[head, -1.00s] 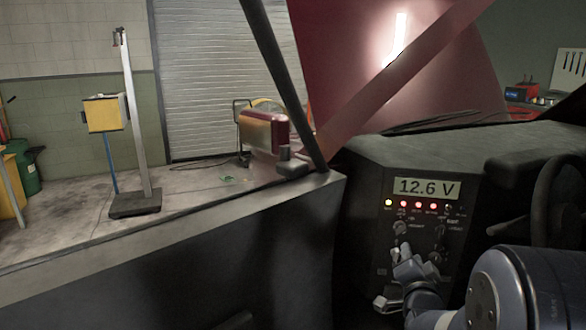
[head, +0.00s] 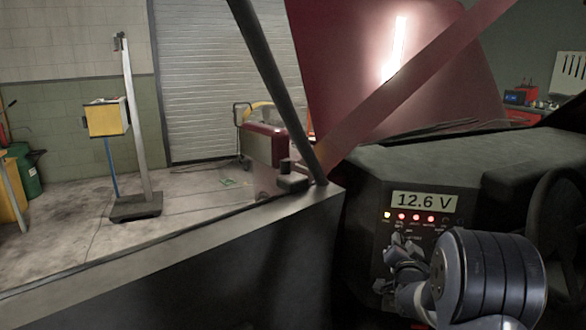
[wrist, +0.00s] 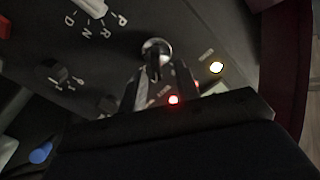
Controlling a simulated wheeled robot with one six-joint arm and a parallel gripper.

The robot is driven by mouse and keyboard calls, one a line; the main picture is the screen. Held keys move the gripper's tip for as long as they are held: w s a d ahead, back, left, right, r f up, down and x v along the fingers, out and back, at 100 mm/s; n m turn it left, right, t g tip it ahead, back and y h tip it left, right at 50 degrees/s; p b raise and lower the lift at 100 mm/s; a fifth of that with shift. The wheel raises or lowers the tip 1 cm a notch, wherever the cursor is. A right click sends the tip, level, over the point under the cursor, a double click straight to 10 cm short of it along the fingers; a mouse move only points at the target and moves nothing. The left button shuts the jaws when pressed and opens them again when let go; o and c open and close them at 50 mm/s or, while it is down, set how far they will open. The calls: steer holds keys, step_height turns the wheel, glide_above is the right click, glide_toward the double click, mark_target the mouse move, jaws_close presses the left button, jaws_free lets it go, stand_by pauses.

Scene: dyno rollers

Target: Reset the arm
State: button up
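My gripper (head: 393,262) is at the dark dashboard panel (head: 380,215), below the 12.6 V display (head: 424,202), its fingers apart. In the wrist view, the dark fingers (wrist: 157,85) stand either side of a small metal lever (wrist: 155,55) with a round base. They look apart, with a gap around the lever; I cannot tell whether either touches it. My arm covers the lower right of the panel in the head view.
A selector marked P R N D (wrist: 93,8) and a dark knob (wrist: 51,70) sit near the lever. The steering wheel (head: 562,215) is to the right; a slanted pillar (head: 272,85) stands left.

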steer(key=s+a+n+p, duration=0.3)
steer(key=s+n+p, duration=0.3)
steer(key=s, duration=0.4)
steer(key=shift+p, duration=0.55)
stand_by(0.4)
steer(key=shift+r, duration=0.1)
